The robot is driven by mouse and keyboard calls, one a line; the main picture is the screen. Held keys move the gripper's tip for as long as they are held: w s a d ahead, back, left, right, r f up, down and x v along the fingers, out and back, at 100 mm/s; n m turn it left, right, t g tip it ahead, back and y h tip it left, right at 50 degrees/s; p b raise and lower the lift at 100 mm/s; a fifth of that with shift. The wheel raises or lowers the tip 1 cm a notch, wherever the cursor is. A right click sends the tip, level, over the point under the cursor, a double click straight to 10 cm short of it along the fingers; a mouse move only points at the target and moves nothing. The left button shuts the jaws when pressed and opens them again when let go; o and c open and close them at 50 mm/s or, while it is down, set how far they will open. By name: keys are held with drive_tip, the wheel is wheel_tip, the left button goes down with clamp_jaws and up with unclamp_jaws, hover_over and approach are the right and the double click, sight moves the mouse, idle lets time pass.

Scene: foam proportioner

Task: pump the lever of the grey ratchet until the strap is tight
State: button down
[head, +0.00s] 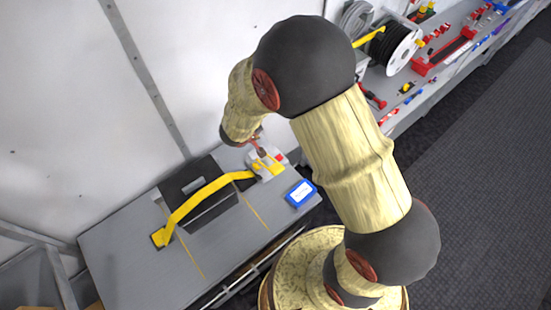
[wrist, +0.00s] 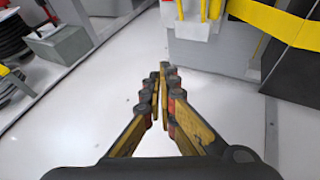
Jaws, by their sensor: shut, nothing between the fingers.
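The grey ratchet (head: 268,167) sits at the right end of the yellow strap (head: 195,205) on the grey bench, with yellow and red parts on it. The strap runs over a black case (head: 198,181) to the left. In the wrist view the ratchet (wrist: 192,28) is at the top, with yellow strap pieces on it, and the strap (wrist: 275,22) is at the top right. My gripper (head: 261,150) is by the ratchet in the head view. In the wrist view my gripper's fingers (wrist: 163,72) are together, empty, and apart from the ratchet. The lever's angle is hard to make out.
A blue-framed box (head: 300,193) lies on the bench (head: 130,250) to the right of the strap. A spool of black cable (head: 402,48) and a shelf of tools (head: 440,52) stand at the upper right. A white wall (head: 70,100) rises behind the bench.

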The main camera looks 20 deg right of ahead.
drive_tip(key=shift+g+h, duration=0.7)
drive_tip(key=shift+h, duration=0.1)
drive_tip(key=s+f, duration=0.1)
drive_tip(key=s+d, duration=0.1)
drive_tip(key=s+d+f+p, duration=0.1)
drive_tip(key=shift+s+d+f, duration=0.25)
drive_tip(key=shift+s+f, duration=0.05)
drive_tip(key=shift+f, duration=0.05)
drive_tip(key=b, duration=1.1)
hover_over(272, 166)
drive_tip(key=w, duration=0.1)
wheel_tip(272, 166, down, 6)
drive_tip(key=shift+s+a+f, duration=0.1)
drive_tip(key=shift+s+f, duration=0.05)
drive_tip(key=shift+f, duration=0.4)
drive_tip(key=shift+s+a+f, duration=0.1)
drive_tip(key=shift+s+f, duration=0.05)
drive_tip(key=shift+f, duration=0.4)
drive_tip(key=shift+s+d+f, duration=0.1)
drive_tip(key=shift+f+p, duration=0.25)
drive_tip(key=shift+p, duration=0.15)
